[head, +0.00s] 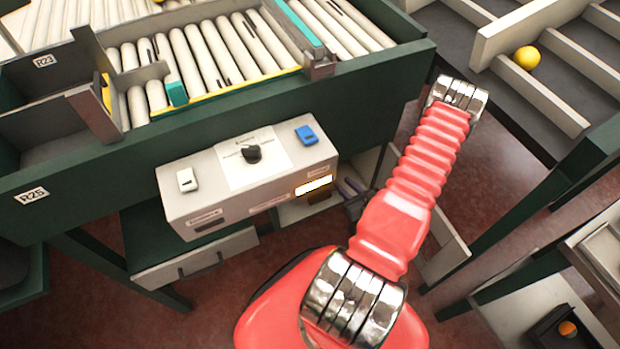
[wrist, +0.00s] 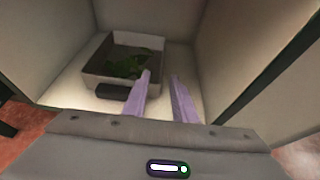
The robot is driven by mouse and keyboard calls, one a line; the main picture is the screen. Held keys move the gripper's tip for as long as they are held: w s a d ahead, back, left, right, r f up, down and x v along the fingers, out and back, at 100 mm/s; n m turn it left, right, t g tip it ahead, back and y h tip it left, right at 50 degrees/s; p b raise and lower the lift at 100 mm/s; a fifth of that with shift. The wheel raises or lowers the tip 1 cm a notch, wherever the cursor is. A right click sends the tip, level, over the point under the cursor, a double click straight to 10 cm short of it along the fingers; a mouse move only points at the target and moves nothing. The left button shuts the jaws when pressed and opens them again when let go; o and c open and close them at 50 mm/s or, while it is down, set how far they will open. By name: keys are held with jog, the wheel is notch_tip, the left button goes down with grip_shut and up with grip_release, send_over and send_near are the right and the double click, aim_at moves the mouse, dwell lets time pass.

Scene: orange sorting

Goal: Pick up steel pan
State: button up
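A square, pale metal pan (wrist: 92,78), which looks like the steel pan, sits in a light-walled compartment in the wrist view. Dark green leafy matter lies in it, and a short dark handle (wrist: 112,91) sticks out at its front. My gripper (wrist: 160,75) has two purple fingers pointing into the compartment. They are apart with an empty gap between them. The left finger overlaps the pan's front right corner in the picture; I cannot tell whether it touches. In the head view my gripper (head: 353,195) is small and partly hidden by my red arm.
Compartment walls (wrist: 220,45) stand close on both sides. A grey control box (head: 250,180) with a black knob and a blue switch sits above the shelf opening in the head view. A roller conveyor (head: 215,60) lies behind. A yellow fruit (head: 527,58) rests on the slatted chute at right.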

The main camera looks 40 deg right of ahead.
jog(key=shift+s+d, duration=0.15)
jog(key=shift+d, duration=0.15)
jog(key=shift+x, duration=4.3)
jog(key=shift+f, duration=0.1)
jog(key=shift+x, duration=2.6)
jog(key=shift+s+d, duration=0.1)
jog(key=shift+c, duration=0.5)
grip_shut()
